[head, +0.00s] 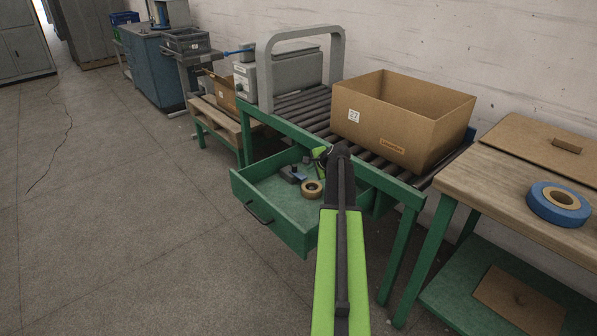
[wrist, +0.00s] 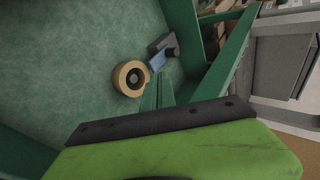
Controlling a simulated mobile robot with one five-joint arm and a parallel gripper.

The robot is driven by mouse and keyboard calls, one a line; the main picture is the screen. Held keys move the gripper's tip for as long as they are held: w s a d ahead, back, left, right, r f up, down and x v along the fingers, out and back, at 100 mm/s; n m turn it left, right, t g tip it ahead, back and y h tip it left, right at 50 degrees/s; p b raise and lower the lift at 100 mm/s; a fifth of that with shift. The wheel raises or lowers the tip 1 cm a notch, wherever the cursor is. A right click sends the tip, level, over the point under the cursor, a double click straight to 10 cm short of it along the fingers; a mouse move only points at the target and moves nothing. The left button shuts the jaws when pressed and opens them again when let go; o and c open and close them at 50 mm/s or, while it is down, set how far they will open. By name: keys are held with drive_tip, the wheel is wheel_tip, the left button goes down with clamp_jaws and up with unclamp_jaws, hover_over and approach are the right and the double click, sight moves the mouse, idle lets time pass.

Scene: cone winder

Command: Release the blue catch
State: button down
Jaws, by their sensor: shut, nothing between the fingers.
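A blue lever (head: 238,51) sticks out to the left from a grey box (head: 245,82) at the far end of the roller conveyor in the head view. It is the blue part most like a catch, but I cannot be sure that it is the catch or tell its state. My gripper (head: 321,157) is shut and empty, over the open green drawer (head: 270,214), well to the right of and nearer than the lever. The lever cannot be made out in the wrist view.
The drawer holds a tape roll (head: 312,189), also in the wrist view (wrist: 131,78), and a small grey-and-blue item (head: 293,174). A cardboard box (head: 385,125) stands on the conveyor. A wooden table (head: 500,190) stands at right.

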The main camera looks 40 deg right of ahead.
drive_tip(key=shift+w+f, duration=0.1)
drive_tip(key=shift+f, duration=0.05)
drive_tip(key=b, duration=0.8)
approach(291, 172)
drive_tip(key=f, duration=0.1)
drive_tip(key=s+d+f, duration=0.1)
drive_tip(key=f, duration=0.1)
drive_tip(key=shift+s+d, duration=0.15)
drive_tip(key=shift+s, duration=0.15)
drive_tip(key=w, duration=0.2)
drive_tip(key=w+d+p, duration=0.1)
drive_tip(key=shift+r, duration=0.35)
drive_tip(key=shift+w+d, duration=0.1)
drive_tip(key=shift+w, duration=0.3)
drive_tip(key=w, duration=0.4)
drive_tip(key=shift+w+d, duration=0.2)
drive_tip(key=shift+w, duration=0.3)
drive_tip(key=shift+a, duration=0.15)
